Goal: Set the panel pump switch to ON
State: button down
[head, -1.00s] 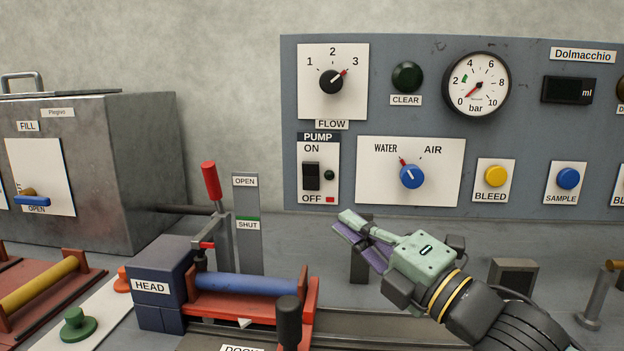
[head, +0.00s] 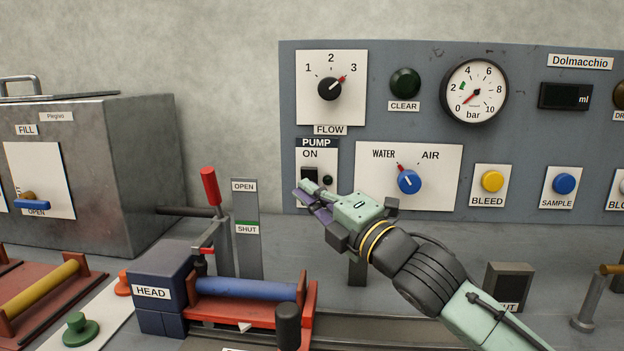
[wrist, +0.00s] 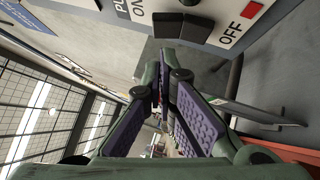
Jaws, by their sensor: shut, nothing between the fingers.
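The pump switch (head: 310,174) is a black rocker on a white plate marked PUMP, with ON above and OFF below. My gripper (head: 307,195) is in front of the lower part of this plate and hides the OFF label and the rocker's lower end in the head view. In the wrist view the black rocker (wrist: 182,27) lies just beyond the tips of my gripper (wrist: 165,68), between the ON and OFF labels. The fingers are shut with nothing between them. I cannot tell whether the tips touch the rocker, or which way it is tipped.
A small dark lamp (head: 327,180) sits right of the switch. The WATER/AIR knob (head: 409,181) is further right and the FLOW knob (head: 329,88) above. A red-handled lever (head: 210,186) and the blue HEAD block (head: 165,285) stand at lower left.

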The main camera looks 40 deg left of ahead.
aim_at(313, 174)
jog(key=shift+w+a+r, duration=0.3)
jog(key=shift+w+a, duration=0.15)
jog(key=shift+w, duration=0.25)
jog(key=r+p, duration=0.1)
jog(key=p, duration=0.1)
jog(key=m+h+p, duration=0.1)
jog(key=p, duration=0.1)
jog(key=shift+w+a+r, duration=0.2)
jog(key=shift+w+r, duration=0.2)
jog(key=shift+f+b, duration=0.55)
jog(key=shift+f, duration=0.05)
jog(key=shift+s, duration=0.15)
